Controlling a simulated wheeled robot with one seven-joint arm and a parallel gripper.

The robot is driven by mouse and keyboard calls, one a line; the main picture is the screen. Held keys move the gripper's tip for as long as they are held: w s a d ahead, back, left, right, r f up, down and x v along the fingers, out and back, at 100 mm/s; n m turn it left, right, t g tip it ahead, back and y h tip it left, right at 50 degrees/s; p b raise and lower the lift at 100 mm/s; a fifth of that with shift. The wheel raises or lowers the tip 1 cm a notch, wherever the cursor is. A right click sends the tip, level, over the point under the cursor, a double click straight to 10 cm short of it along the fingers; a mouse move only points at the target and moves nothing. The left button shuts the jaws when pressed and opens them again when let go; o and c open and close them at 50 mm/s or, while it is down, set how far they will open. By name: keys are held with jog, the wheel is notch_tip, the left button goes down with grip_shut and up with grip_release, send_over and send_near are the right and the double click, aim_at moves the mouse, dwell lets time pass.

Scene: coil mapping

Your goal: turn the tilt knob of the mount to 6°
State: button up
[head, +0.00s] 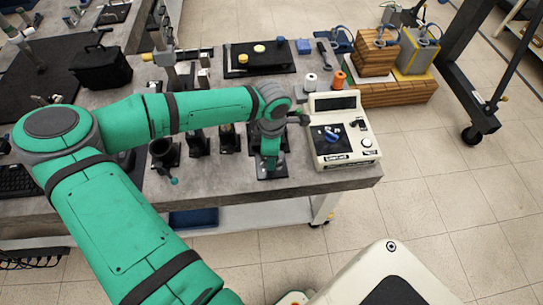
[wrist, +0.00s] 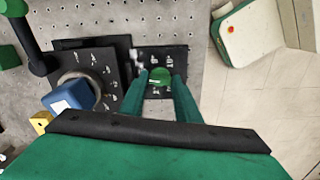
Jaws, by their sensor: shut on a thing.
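A small round green knob (wrist: 160,75) shows between the fingertips of my gripper (wrist: 160,84) in the wrist view. The two green fingers are closed on it from left and right. Below it is a dark plate (wrist: 176,56) with small white marks, too small to read, so I cannot tell the angle. In the head view my gripper (head: 270,158) points down over a black base (head: 281,172) near the table's front edge. There the arm and gripper hide the knob and most of the mount.
A blue knob (wrist: 70,97) on a black dial plate (wrist: 105,70) stands close left of my gripper in the wrist view. A cream instrument (head: 343,142) stands right of my gripper in the head view. Several dark posts stand to its left. Floor lies beyond the table edge (head: 345,186).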

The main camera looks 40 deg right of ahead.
jog(key=shift+m, duration=1.3)
jog(key=o, duration=1)
jog(key=shift+o, duration=0.2)
jog(key=shift+r, duration=0.1)
notch_tip(320, 180, up, 11)
jog(key=shift+f, duration=0.2)
